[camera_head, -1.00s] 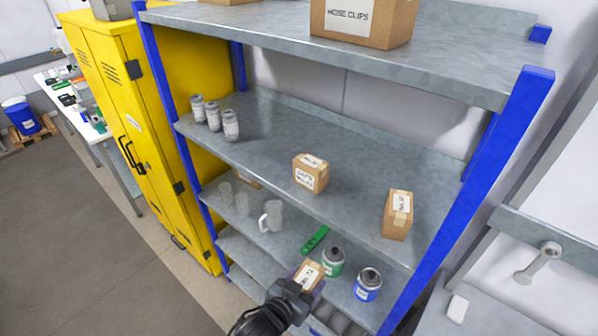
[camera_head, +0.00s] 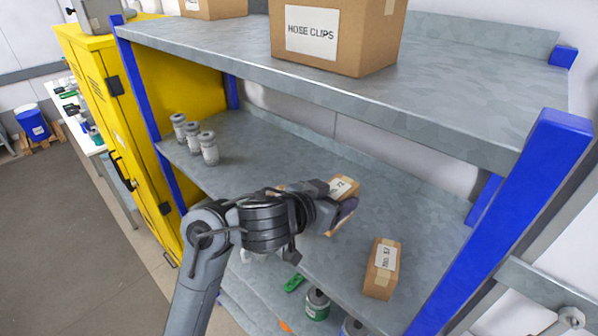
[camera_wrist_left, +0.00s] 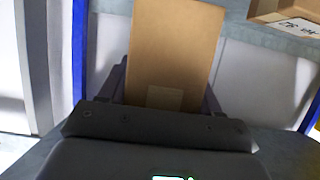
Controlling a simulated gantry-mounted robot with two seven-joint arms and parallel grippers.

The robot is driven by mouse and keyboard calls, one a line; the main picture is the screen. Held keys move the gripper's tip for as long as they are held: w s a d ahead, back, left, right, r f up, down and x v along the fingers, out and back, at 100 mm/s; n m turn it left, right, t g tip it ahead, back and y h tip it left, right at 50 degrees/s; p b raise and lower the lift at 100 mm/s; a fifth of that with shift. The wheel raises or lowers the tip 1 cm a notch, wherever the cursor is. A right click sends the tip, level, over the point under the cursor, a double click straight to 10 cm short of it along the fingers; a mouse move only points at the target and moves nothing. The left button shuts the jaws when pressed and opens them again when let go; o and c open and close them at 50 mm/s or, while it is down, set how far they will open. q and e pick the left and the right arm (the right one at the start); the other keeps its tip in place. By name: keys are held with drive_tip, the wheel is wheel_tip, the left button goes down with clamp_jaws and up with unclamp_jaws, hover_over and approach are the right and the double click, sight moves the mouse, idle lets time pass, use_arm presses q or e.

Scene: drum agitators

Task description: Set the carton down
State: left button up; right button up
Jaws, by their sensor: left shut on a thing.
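My left gripper (camera_head: 333,205) is shut on a small brown carton (camera_head: 342,187) with a white label and holds it, tilted, over the middle shelf (camera_head: 330,265). I cannot tell whether the carton touches the shelf. In the left wrist view the carton (camera_wrist_left: 175,50) stands out between the fingers, which are mostly hidden behind the dark gripper body. My right gripper is not in view.
Another labelled carton (camera_head: 382,268) stands at the shelf's right front. Several grey jars (camera_head: 208,148) stand at its left. A sliver of brown shows behind my left wrist. The upper shelf (camera_head: 230,55) holds a HOSE CLIPS box (camera_head: 335,35). Blue posts (camera_head: 500,225) bound the rack.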

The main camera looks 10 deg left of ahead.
use_arm(q)
drive_tip(key=f, duration=0.2)
drive_tip(key=f+b, duration=0.1)
drive_tip(key=f, duration=0.2)
drive_tip(key=shift+w+d+f, duration=0.1)
drive_tip(key=shift+w+f, duration=0.1)
drive_tip(key=shift+f, duration=0.15)
drive_tip(key=shift+f+b, duration=0.5)
drive_tip(key=shift+f, duration=1.6)
drive_tip(key=shift+f, duration=0.2)
drive_tip(key=o, duration=1.2)
